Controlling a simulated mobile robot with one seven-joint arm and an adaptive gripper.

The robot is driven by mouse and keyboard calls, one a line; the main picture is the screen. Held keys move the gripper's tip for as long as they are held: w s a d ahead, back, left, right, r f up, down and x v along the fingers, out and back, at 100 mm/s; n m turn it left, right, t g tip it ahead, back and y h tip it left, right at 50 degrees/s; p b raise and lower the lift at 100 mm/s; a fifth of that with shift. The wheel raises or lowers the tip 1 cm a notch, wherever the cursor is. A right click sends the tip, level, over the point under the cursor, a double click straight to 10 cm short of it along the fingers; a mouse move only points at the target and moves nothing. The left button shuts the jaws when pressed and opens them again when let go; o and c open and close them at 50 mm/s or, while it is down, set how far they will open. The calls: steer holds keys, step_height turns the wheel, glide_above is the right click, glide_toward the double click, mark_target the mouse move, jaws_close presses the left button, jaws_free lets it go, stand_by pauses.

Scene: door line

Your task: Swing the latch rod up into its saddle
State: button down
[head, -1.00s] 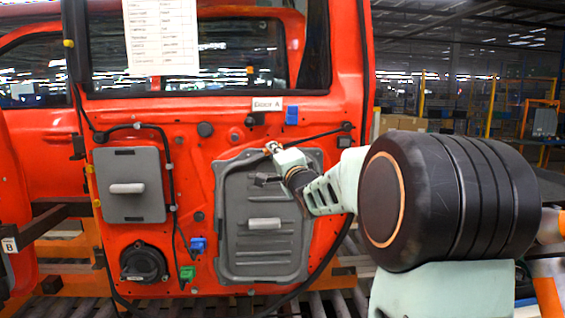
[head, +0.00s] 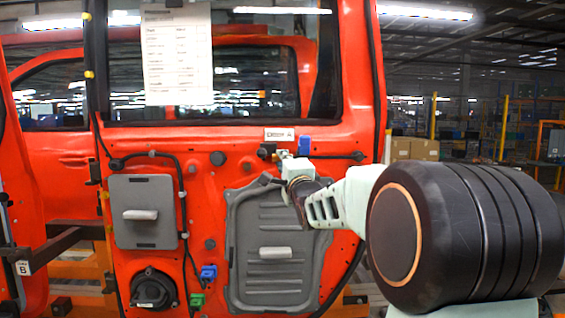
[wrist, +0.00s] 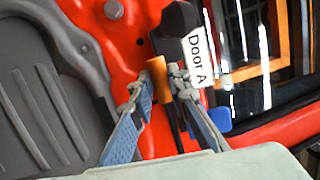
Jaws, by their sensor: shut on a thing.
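The latch rod (head: 335,157) is a thin black bar on the red door, running about level to the left from a dark pivot (head: 358,156). Its orange end (wrist: 158,80) sits between my fingers in the wrist view. My gripper (head: 283,157) is shut on that end; it also shows in the wrist view (wrist: 157,87). A black block (head: 266,150), which looks like the saddle, is just left of my fingertips. It shows in the wrist view (wrist: 180,18) beyond the orange end. I cannot tell whether the rod touches it.
A white Door A label (head: 279,134) and a blue clip (head: 304,145) are close to my fingers. A grey panel (head: 240,270) lies below, and a smaller one (head: 130,235) to the left. A paper sheet (head: 178,60) hangs over the window.

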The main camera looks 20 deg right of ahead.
steer(key=c, duration=2)
jaws_free()
steer(key=shift+r, duration=0.35)
steer(key=shift+o, duration=0.8)
steer(key=shift+f, duration=0.1)
steer(key=v, duration=0.7)
steer(key=shift+s, duration=0.3)
steer(key=shift+f, duration=0.1)
